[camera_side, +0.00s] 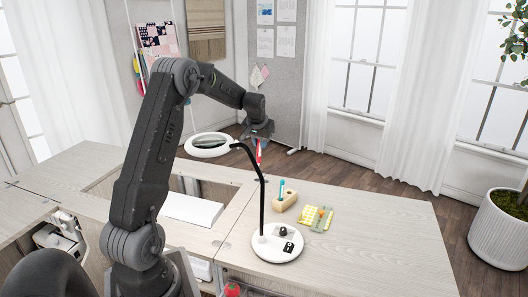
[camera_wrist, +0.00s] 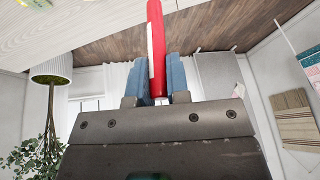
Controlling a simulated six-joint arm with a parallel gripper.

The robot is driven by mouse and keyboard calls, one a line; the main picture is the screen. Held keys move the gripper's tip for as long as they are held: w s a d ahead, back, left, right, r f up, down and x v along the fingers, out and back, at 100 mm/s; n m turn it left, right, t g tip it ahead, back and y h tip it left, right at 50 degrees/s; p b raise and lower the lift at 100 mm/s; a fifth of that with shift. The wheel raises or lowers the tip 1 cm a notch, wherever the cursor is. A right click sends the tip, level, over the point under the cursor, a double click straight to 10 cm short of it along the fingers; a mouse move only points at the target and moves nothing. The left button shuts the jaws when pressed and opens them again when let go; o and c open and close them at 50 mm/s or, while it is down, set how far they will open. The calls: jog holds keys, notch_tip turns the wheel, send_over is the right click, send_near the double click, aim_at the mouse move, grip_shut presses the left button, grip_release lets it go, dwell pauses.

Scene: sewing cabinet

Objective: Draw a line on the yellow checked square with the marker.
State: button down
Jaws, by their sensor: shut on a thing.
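My gripper (camera_side: 258,142) is raised above the table, behind the lamp in the side view. It is shut on a red marker (camera_side: 259,153). In the wrist view the marker (camera_wrist: 156,45), red with a white band, sits between the blue fingers (camera_wrist: 157,82). The yellow checked square (camera_side: 307,213) lies on the table right of the wooden holder, beside or partly over a green patterned piece (camera_side: 326,224). A small orange thing (camera_side: 320,212) is on them. The marker is well above and apart from the square.
A magnifier lamp with white base (camera_side: 278,248), black stem (camera_side: 262,195) and white ring head (camera_side: 208,145) stands near my arm. A wooden holder (camera_side: 285,202) with a teal item (camera_side: 282,187) stands left of the square. The table (camera_side: 390,235) is clear to the right.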

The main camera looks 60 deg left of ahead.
notch_tip(320, 180, up, 2)
jog(key=w+d+h, duration=0.1)
jog(key=w+d, duration=0.4)
jog(key=d, duration=0.4)
jog(key=w+d, duration=0.5)
jog(key=d, duration=0.5)
notch_tip(320, 180, down, 16)
jog(key=shift+w+d, duration=0.15)
jog(key=shift+w, duration=0.1)
jog(key=shift+f, duration=0.2)
dwell(1.1)
jog(key=shift+w+a, duration=1.25)
jog(key=shift+w, duration=0.25)
dwell(2.2)
